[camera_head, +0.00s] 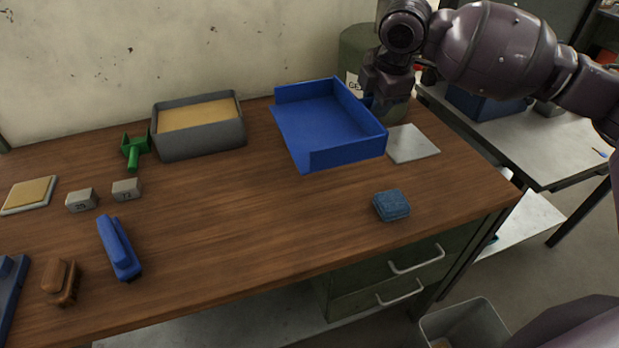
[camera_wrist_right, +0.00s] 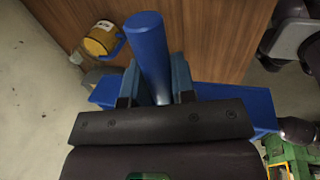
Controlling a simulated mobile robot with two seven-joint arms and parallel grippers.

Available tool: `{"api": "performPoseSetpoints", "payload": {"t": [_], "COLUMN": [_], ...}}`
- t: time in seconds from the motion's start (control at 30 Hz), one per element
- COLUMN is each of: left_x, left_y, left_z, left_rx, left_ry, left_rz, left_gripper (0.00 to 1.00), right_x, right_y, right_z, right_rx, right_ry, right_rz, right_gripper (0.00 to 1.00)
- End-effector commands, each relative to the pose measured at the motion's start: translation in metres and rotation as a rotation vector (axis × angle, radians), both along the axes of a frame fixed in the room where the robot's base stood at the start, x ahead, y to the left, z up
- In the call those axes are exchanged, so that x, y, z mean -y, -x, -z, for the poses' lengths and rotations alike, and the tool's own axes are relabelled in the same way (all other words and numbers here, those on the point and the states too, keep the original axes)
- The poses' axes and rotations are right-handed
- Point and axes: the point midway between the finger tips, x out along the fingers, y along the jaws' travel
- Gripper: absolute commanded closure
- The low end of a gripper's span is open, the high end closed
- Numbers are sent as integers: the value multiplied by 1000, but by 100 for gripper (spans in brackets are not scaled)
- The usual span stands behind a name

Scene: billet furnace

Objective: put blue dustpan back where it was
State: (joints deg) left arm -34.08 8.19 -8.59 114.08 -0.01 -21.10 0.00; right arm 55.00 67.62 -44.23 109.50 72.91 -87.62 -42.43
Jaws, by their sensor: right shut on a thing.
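The blue dustpan (camera_head: 322,122) is at the back right of the wooden desk in the head view, its open side toward the left. My right gripper (camera_head: 370,100) is at its right rear side, shut on its handle. In the right wrist view the blue dustpan handle (camera_wrist_right: 153,55) stands between the two fingers of my right gripper (camera_wrist_right: 157,88), with the pan behind them. Whether the pan touches the desk or is just above it, I cannot tell. My left gripper is not in view.
A white square plate (camera_head: 412,144) lies right of the dustpan, and a blue sponge (camera_head: 391,205) in front. A grey sand-filled tray (camera_head: 200,148), a green scoop (camera_head: 134,150) and a blue stapler-like tool (camera_head: 119,248) are to the left. A green canister (camera_head: 354,50) stands behind.

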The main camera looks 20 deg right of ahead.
Motion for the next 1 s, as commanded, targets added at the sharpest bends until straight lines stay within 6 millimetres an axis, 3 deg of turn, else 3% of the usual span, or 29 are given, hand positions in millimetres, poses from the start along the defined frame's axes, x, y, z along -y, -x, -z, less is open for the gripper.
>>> {"api": "performPoseSetpoints", "payload": {"t": [0.17, 0.47, 0.7, 1.0], "left_x": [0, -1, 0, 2], "left_y": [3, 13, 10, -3], "left_z": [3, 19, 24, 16], "left_rx": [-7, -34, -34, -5], "left_ry": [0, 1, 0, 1], "left_rz": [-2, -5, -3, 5], "left_gripper": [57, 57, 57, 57], "right_x": [0, 0, 0, 0], "right_y": [0, 0, 0, 0], "right_z": [8, 71, 120, 144], "right_rx": [-1, -3, -2, 2], "right_ry": [0, 0, 0, -1], "right_rz": [0, 1, 1, 1], "right_gripper": [100, 100, 100, 100]}}
